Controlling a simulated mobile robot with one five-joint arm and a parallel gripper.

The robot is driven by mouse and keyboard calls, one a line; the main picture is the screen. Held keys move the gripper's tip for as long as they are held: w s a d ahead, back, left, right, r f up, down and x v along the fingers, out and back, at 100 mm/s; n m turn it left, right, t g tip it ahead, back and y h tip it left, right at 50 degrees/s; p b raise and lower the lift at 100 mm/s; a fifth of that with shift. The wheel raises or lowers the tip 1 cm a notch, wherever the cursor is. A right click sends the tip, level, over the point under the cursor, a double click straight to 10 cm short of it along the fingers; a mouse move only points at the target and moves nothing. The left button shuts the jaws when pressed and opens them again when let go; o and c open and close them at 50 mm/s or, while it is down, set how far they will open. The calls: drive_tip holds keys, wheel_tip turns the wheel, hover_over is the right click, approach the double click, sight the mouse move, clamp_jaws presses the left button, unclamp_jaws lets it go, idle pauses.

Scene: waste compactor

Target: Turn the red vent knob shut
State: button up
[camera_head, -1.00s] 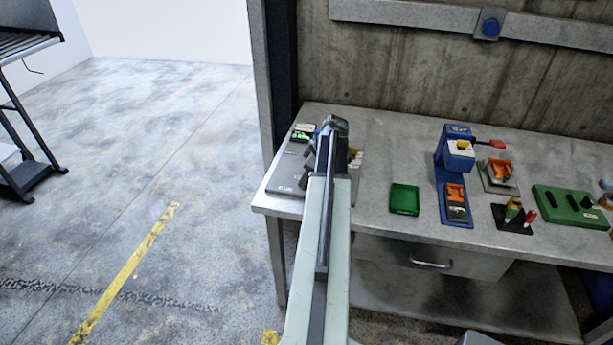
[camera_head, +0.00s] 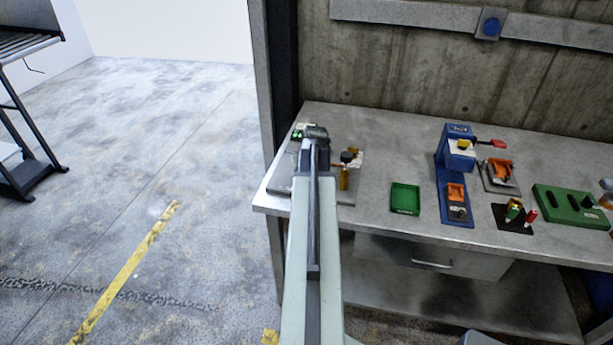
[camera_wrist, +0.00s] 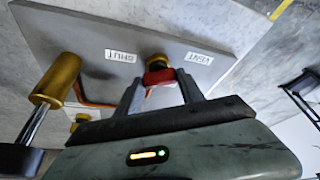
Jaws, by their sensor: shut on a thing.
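The red vent knob (camera_wrist: 157,76) sits on a brass stem on a grey panel (camera_wrist: 205,32), near the centre of the wrist view. My gripper (camera_wrist: 160,80) is shut on it, with one dark finger on each side. A small white label (camera_wrist: 120,56) is left of the knob and another (camera_wrist: 199,59) is right; both appear upside down, and the left one seems to read SHUT. In the head view my arm hides the knob and fingertips; only part of the panel (camera_head: 279,187) shows.
A brass cylinder (camera_wrist: 57,80) with a metal rod stands left of my gripper in the wrist view. On the bench (camera_head: 375,150), a green tray (camera_head: 405,199), a blue press (camera_head: 455,175) and a green block (camera_head: 570,206) stand to the right. Bench surface between panel and tray is clear.

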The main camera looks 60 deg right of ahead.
drive_tip(key=m+g, duration=0.1)
drive_tip(key=m, duration=0.1)
drive_tip(key=m+g+h, duration=0.1)
drive_tip(key=m, duration=0.2)
drive_tip(key=shift+w+m, duration=0.2)
drive_tip(key=shift+m, duration=0.1)
drive_tip(key=shift+a, duration=0.1)
idle(0.4)
drive_tip(key=o, duration=1.4)
drive_tip(key=shift+c, duration=0.2)
drive_tip(key=w+p+v, duration=0.1)
drive_tip(key=p+v, duration=0.6)
drive_tip(key=shift+s+r, duration=0.35)
drive_tip(key=shift+s, duration=0.2)
drive_tip(key=shift+w+a, duration=0.1)
drive_tip(key=shift+a, duration=0.1)
